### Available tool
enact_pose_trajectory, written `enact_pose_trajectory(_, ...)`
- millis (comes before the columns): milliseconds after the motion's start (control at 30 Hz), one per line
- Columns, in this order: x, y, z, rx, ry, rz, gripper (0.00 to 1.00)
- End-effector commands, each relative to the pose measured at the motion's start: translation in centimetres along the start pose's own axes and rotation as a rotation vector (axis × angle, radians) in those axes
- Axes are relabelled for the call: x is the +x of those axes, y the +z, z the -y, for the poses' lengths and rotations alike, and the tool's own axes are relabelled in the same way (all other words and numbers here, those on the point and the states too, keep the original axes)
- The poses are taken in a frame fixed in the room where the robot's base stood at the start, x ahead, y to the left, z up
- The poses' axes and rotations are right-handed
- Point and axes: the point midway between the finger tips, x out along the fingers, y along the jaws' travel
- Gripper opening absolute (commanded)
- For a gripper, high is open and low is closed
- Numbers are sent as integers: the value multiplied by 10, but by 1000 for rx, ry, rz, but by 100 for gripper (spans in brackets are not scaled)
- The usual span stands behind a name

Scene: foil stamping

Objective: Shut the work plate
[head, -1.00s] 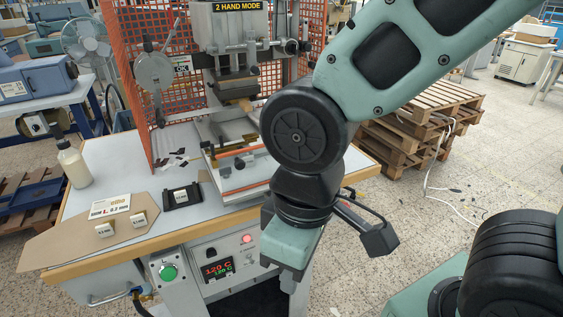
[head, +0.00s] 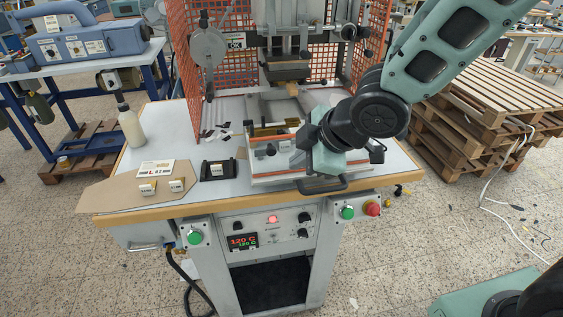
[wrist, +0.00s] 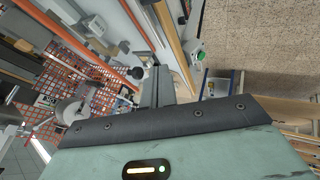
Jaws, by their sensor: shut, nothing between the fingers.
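The work plate (head: 268,168) is the pale plate with orange-red strips low at the front of the stamping press. It sits forward of the upper press head (head: 287,70), near the front edge of the bench. My gripper (head: 318,150) is at the plate's right front part and covers some of it. A dark loop-shaped part (head: 322,186) shows just below my gripper; I cannot tell whether it is a handle. In the wrist view my grey fingers (wrist: 157,86) are shut and empty, close to an orange strip. Contact with the plate cannot be told.
A black holder (head: 217,171), cards on a brown board (head: 130,192) and a bottle (head: 131,128) stand on the bench to the left. An orange mesh guard (head: 200,75) surrounds the press. Buttons (head: 360,210) line the bench front. Pallets (head: 490,100) stand at right.

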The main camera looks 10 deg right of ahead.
Motion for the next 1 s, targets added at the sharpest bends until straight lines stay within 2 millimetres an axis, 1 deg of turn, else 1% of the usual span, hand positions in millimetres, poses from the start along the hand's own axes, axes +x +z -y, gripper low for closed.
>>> enact_pose_trajectory(33,16,2,4,-1,-5,0,0)
enact_pose_trajectory(100,31,2,4,-2,-4,1,0)
enact_pose_trajectory(233,56,1,3,0,-5,3,0)
enact_pose_trajectory(367,76,1,2,0,-5,4,0)
enact_pose_trajectory(400,74,-1,-8,3,-1,4,0)
enact_pose_trajectory(433,76,-1,-13,4,-1,5,0)
enact_pose_trajectory(600,85,0,-29,3,-1,3,0)
enact_pose_trajectory(767,90,0,-35,3,-1,2,0)
enact_pose_trajectory(1000,92,1,-35,3,0,2,0)
